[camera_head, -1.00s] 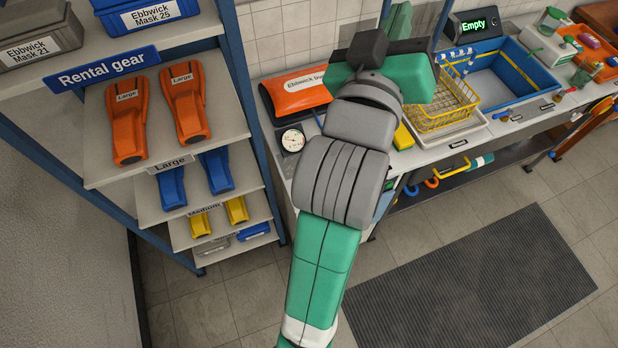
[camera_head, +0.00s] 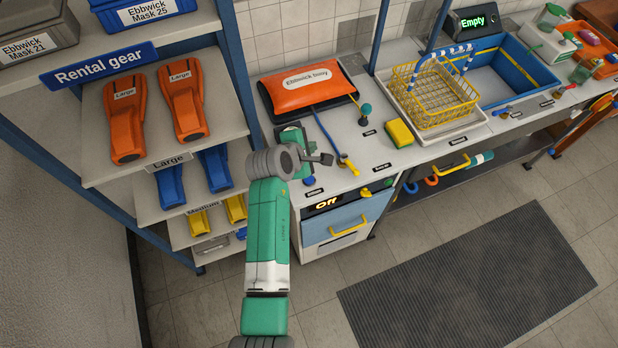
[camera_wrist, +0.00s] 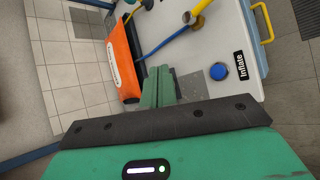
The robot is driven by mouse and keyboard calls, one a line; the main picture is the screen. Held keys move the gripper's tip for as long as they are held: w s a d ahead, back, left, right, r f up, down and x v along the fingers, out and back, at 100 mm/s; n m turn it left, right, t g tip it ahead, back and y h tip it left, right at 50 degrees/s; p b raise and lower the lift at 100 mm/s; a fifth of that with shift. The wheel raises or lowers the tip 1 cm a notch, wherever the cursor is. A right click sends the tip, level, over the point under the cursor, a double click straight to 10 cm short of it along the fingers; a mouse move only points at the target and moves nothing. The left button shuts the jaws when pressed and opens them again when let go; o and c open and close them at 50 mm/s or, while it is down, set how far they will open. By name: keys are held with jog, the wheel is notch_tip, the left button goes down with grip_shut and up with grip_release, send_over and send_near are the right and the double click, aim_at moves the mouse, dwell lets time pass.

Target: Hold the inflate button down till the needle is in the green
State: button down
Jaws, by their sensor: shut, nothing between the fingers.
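The inflate button is a round blue button (camera_head: 309,181) on the bench top near its front edge, behind an "Inflate" label (camera_head: 314,192). The wrist view also shows the blue button (camera_wrist: 218,71), to the right of my gripper (camera_wrist: 160,73). The gripper's green fingers are shut with nothing between them, apart from the button. In the head view my arm covers the spot of the gauge, so its needle and green zone are hidden. The orange "Ebbwick buoy" (camera_head: 306,88) lies at the back of the bench, with a blue hose (camera_head: 326,128) running forward from it.
A yellow valve (camera_head: 347,162) stands on the bench right of the button. A yellow sponge (camera_head: 399,133) and a yellow wire basket (camera_head: 434,92) are farther right. An "Off" display (camera_head: 326,204) is on the bench front. The rental shelf (camera_head: 235,115) stands close on the left.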

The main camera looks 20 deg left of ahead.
aim_at(307, 182)
jog(key=f, duration=0.1)
jog(key=s+f+n, duration=0.1)
jog(key=f, duration=0.1)
jog(key=shift+s+a+f+n+g, duration=0.15)
jog(key=shift+a+f+n+g, duration=0.15)
jog(key=shift+g, duration=0.1)
notch_tip(307, 182, down, 8)
jog(key=b, duration=0.8)
jog(key=shift+d+f, duration=0.1)
jog(key=shift+f, duration=0.25)
dwell(1.2)
jog(key=shift+f, duration=0.45)
jog(key=shift+f+b, duration=0.55)
jog(key=shift+b, duration=0.05)
dwell(2.2)
